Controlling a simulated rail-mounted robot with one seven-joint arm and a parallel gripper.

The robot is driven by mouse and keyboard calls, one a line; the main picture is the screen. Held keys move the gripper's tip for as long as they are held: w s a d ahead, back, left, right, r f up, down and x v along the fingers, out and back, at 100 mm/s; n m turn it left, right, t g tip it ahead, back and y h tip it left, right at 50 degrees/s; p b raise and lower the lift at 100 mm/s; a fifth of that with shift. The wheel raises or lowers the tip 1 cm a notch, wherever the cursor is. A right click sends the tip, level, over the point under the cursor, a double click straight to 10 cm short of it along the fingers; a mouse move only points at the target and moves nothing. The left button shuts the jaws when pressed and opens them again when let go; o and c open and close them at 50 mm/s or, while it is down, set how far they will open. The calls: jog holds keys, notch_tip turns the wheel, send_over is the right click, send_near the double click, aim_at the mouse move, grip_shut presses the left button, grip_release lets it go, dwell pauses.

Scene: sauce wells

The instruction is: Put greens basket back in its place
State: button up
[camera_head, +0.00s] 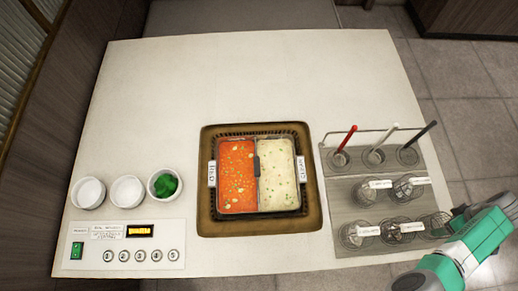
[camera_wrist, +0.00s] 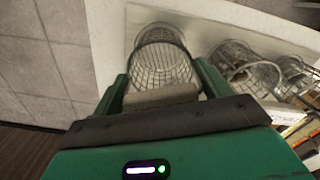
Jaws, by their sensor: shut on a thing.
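My gripper (camera_head: 458,217) is at the right edge of the rack. Its jaws are shut on the pale handle (camera_wrist: 162,94) of a wire basket (camera_wrist: 160,55), which extends ahead of the fingers in the wrist view. In the head view this basket (camera_head: 437,223) is at the right end of the rack's front row, partly covered by the gripper. Its label is not readable and no food shows in it. I cannot tell whether it is fully seated. The grey rack (camera_head: 345,211) holds several other wire baskets (camera_head: 365,193), some with white-labelled handles.
A two-part pot (camera_head: 238,176) of red and white broth sits in a brown frame mid-table. Three white bowls (camera_head: 89,193) stand left, one holding green stuff (camera_head: 166,185). A control panel (camera_head: 124,245) lies in front of them. Sticks (camera_head: 346,138) stand behind the baskets. The table's back is clear.

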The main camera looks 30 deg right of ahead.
jog(key=shift+f, duration=0.3)
dwell(0.5)
jog(key=o, duration=1.2)
jog(key=shift+r, duration=0.15)
notch_tip(320, 180, up, 11)
jog(key=p, duration=1)
